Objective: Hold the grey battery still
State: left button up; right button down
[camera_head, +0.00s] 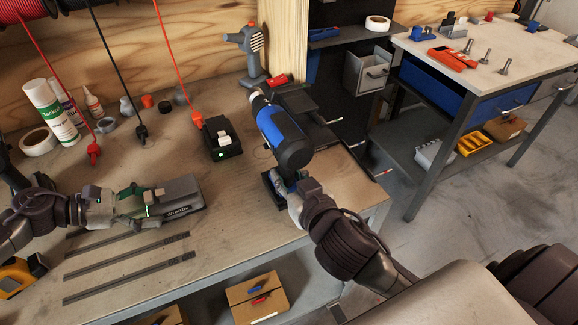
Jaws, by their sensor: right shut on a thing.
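A grey block with dark lettering (182,195), which looks like the grey battery, lies on the workbench (240,215) at left centre. A green and grey part (138,203) adjoins its left end; I cannot tell where one stops and the other starts. My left gripper (112,207) is at that left end, low over the bench; its fingers blend into the parts there, so its opening is unclear. My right gripper (296,196) is shut on the lower part of a blue and black drill (282,134), near the bench's right edge. The drill points up and left.
A black charger-like box (221,138) with a green light stands behind the grey block. Bottles (50,112), a tape roll (38,143) and hanging cables are at the back left. Metal strips (130,267) lie in front. A second table (490,50) stands at the right.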

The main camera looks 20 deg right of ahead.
pick_arm(q)
jog(key=c, duration=0.4)
pick_arm(e)
jog(key=shift+r, duration=0.2)
jog(key=shift+w+a+y, duration=0.3)
jog(key=shift+w+a, duration=0.05)
jog(key=w+a+r+n+g+y, duration=0.2)
jog(key=w+a+r+n+y, duration=0.25)
jog(key=a, duration=0.45)
jog(key=w+a+r+n+g+y, duration=0.2)
jog(key=w+a+r+n+y, duration=0.3)
jog(key=a, duration=0.4)
jog(key=d+f+n+g+y, duration=0.2)
jog(key=d+f+n+g, duration=0.2)
jog(key=d, duration=0.3)
jog(key=d+f+n+g+y, duration=0.3)
jog(key=d+f+n+g, duration=0.1)
jog(key=d+g, duration=0.2)
jog(key=shift+d+g, duration=0.35)
jog(key=shift+g, duration=0.25)
jog(key=shift+n, duration=0.25)
